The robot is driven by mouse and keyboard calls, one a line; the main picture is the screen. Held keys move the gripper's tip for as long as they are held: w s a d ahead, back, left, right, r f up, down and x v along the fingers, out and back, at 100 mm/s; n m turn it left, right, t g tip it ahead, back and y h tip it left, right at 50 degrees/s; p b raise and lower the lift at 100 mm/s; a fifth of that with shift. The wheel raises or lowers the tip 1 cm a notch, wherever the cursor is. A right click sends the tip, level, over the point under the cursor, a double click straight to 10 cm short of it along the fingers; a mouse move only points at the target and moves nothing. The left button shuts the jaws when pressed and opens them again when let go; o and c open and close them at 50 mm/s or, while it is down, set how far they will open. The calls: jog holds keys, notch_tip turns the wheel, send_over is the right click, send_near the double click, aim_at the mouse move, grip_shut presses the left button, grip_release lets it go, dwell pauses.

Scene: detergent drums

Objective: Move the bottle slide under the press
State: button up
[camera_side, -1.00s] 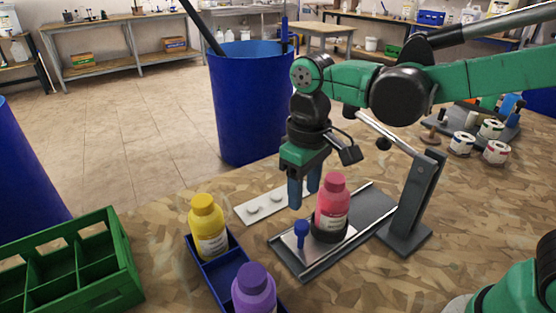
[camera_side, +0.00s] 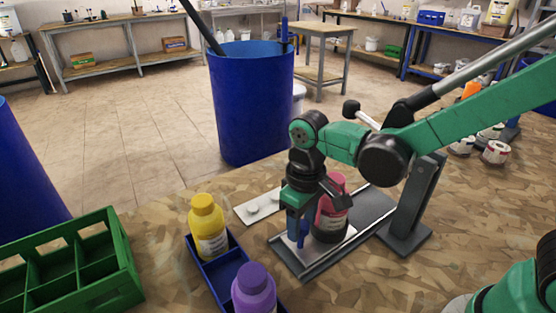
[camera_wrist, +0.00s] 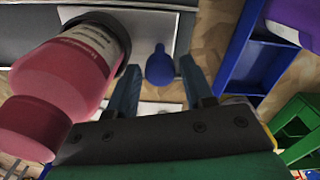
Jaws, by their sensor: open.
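The slide (camera_side: 291,252) is a pale plate on a grey rail base (camera_side: 305,271), at the rail's near-left end. It carries a pink bottle (camera_side: 332,215) standing upright in a black ring, and a blue knob, mostly hidden by my fingers in the side view. In the wrist view the pink bottle (camera_wrist: 72,75) is at left and the blue knob (camera_wrist: 159,66) stands between the fingers. My gripper (camera_side: 298,236) is open and low over the slide, its fingers on either side of the knob, with gaps visible. The press (camera_side: 408,205) is a grey post with a lever, right of the bottle.
A blue tray (camera_side: 222,268) with a yellow bottle (camera_side: 208,232) and a purple-capped bottle (camera_side: 254,290) is left of the rail. A green crate (camera_side: 120,262) is farther left. A white plate with round bumps (camera_side: 259,207) lies behind the slide. Bare tabletop is in front.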

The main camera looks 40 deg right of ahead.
grip_shut()
dwell(1.3)
